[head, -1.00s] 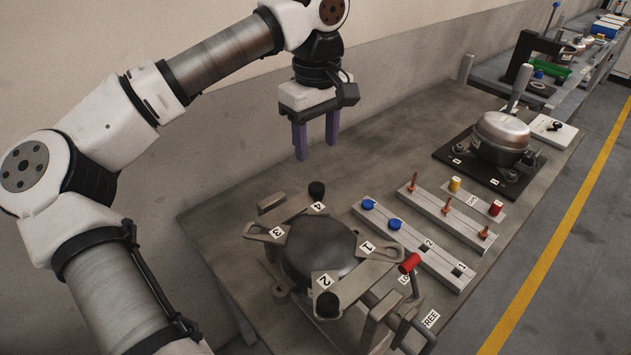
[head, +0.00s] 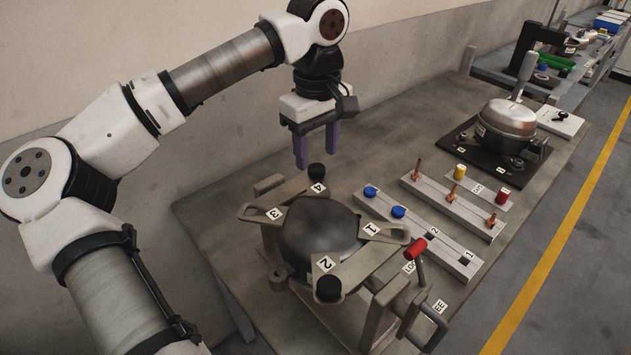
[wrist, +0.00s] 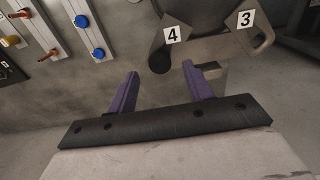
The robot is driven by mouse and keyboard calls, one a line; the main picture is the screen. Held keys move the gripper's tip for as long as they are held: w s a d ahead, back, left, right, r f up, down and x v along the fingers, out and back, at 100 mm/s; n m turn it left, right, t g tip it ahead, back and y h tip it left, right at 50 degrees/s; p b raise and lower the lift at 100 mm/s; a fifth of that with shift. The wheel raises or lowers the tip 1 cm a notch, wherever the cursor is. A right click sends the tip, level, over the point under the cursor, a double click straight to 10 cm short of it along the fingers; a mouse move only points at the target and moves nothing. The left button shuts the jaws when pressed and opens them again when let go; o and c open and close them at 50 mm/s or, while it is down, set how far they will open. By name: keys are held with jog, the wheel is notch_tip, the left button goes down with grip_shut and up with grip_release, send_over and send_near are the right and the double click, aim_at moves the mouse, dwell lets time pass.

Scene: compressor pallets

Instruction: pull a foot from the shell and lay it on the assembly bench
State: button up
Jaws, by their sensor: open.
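The shell (head: 318,232) is a dark dome upside down in a fixture on the assembly bench (head: 205,210). Numbered brackets stand at its corners. The black foot at bracket 4 (head: 316,172) shows at the far corner, and in the wrist view this foot (wrist: 161,61) lies just beyond the fingers. Another black foot (head: 327,289) sits at bracket 2. No foot shows on brackets 1 and 3. My gripper (head: 317,160) is open and empty, its purple fingers above and close to the foot at 4; it also shows in the wrist view (wrist: 162,82).
A rail with two blue caps (head: 384,203) and empty slots 1 and 2 lies right of the fixture. Bare bench lies behind the fixture.

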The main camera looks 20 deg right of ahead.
aim_at(317, 167)
jog(key=shift+f+b, duration=0.5)
jog(key=shift+f, duration=0.8)
grip_shut()
jog(key=shift+r, duration=0.1)
jog(key=shift+r, duration=0.1)
jog(key=shift+r+p, duration=2.35)
jog(key=shift+r, duration=0.55)
